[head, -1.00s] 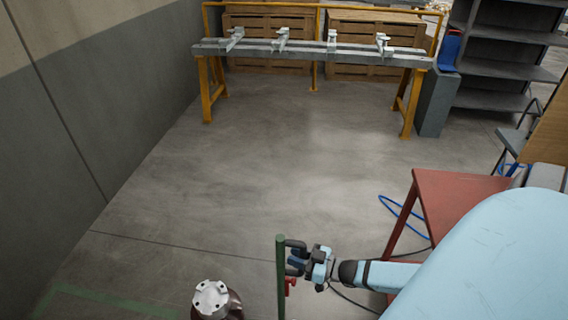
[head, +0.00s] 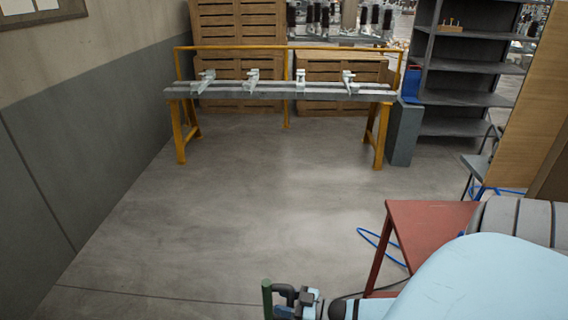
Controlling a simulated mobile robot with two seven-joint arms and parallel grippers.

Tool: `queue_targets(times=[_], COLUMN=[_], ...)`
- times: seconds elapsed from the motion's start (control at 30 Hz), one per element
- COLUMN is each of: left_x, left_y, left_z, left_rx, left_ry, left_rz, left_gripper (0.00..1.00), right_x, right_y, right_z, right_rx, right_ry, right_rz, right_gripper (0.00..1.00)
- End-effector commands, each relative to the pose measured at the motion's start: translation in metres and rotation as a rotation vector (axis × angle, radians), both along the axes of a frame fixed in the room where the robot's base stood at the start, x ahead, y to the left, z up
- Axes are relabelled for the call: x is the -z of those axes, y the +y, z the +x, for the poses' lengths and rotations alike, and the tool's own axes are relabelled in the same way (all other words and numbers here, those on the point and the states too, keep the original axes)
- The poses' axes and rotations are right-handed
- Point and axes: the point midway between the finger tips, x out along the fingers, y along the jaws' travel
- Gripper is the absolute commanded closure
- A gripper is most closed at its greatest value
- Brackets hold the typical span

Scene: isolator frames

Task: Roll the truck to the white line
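A green upright bar (head: 267,299) stands at the bottom edge of the head view, and only its top end shows. It may be part of the truck; the rest is below the picture. My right gripper (head: 283,297) is beside the bar on its right, with its dark fingers reaching to it. The view does not show clearly whether they are closed around it. My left gripper is not in view. No white line shows on the visible floor.
A yellow-legged bench (head: 280,91) with clamps stands across the back, before wooden crates (head: 240,20). A wall (head: 70,140) runs along the left. A red table (head: 425,225) and blue hose (head: 375,240) are at right. The grey floor (head: 240,200) between is clear.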

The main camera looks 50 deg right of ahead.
Motion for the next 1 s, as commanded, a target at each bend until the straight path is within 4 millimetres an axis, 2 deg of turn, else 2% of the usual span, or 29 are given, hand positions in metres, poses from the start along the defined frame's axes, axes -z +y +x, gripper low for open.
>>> queue_targets(times=[0.27,0.37,0.6,0.8,1.0], left_x=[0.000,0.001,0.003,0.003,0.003], left_y=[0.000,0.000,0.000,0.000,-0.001], left_z=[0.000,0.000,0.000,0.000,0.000], left_rx=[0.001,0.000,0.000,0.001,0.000], left_ry=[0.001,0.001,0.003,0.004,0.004], left_rz=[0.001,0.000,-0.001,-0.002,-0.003], left_gripper=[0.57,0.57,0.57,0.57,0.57], right_x=[0.000,0.001,0.001,0.001,0.000], right_y=[-0.004,-0.011,-0.035,-0.052,-0.061], right_z=[-0.007,-0.021,-0.070,-0.105,-0.121], right_rx=[0.000,0.000,0.000,0.000,0.000], right_ry=[0.000,0.003,0.004,0.003,0.000], right_rz=[-0.001,-0.001,-0.002,-0.001,-0.001], right_gripper=[0.52,0.52,0.52,0.52,0.52])
